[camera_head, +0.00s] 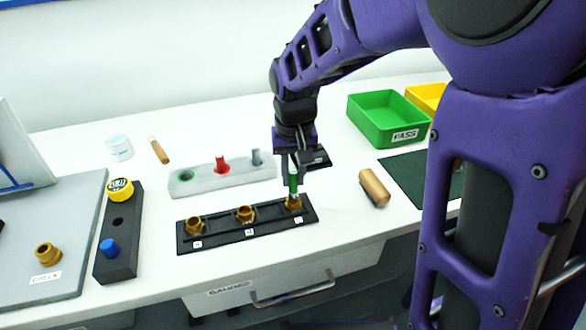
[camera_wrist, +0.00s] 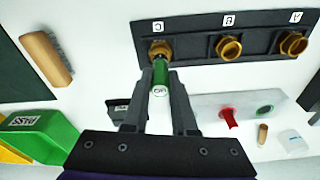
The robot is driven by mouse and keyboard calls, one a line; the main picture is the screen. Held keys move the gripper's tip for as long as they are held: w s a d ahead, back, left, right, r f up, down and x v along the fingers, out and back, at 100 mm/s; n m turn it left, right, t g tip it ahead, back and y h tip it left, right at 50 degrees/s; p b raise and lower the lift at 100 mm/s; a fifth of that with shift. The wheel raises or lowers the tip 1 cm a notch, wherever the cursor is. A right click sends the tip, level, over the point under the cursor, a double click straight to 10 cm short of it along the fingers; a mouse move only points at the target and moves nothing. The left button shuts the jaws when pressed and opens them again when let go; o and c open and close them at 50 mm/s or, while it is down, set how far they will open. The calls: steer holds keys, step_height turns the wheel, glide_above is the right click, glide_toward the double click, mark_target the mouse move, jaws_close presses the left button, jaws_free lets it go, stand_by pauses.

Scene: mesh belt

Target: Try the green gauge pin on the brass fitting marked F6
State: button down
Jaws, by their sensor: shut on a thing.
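My gripper (camera_head: 292,170) is shut on the green gauge pin (camera_head: 293,184), which hangs roughly upright over the right end of the black strip (camera_head: 222,238). The wrist view shows the pin's green body (camera_wrist: 160,82) between the two fingers. The pin's lower tip meets the brass fitting at label C (camera_wrist: 158,46); I cannot tell how far it is inside. Two more brass fittings stand on the strip, at B (camera_wrist: 229,47) and A (camera_wrist: 292,43). No F6 mark is readable on any fitting.
A grey holder (camera_head: 207,183) has a red pin, a grey pin and an empty green-ringed hole. A green PASS bin (camera_head: 388,118) and yellow bin (camera_head: 427,96) stand at back right. A wooden-backed brush (camera_head: 374,187) lies right of the strip. Another brass fitting (camera_head: 47,253) sits far left.

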steer(key=shift+f+b, duration=0.55)
steer(key=shift+f, duration=0.2)
stand_by(0.3)
steer(key=shift+r, duration=0.25)
stand_by(0.6)
steer(key=shift+r+p, duration=0.4)
steer(key=shift+p, duration=0.1)
steer(key=shift+r, duration=0.2)
steer(key=shift+r+p, duration=1.4)
steer(key=shift+r, duration=0.15)
steer(key=shift+r+p, duration=0.45)
steer(key=shift+r, duration=0.95)
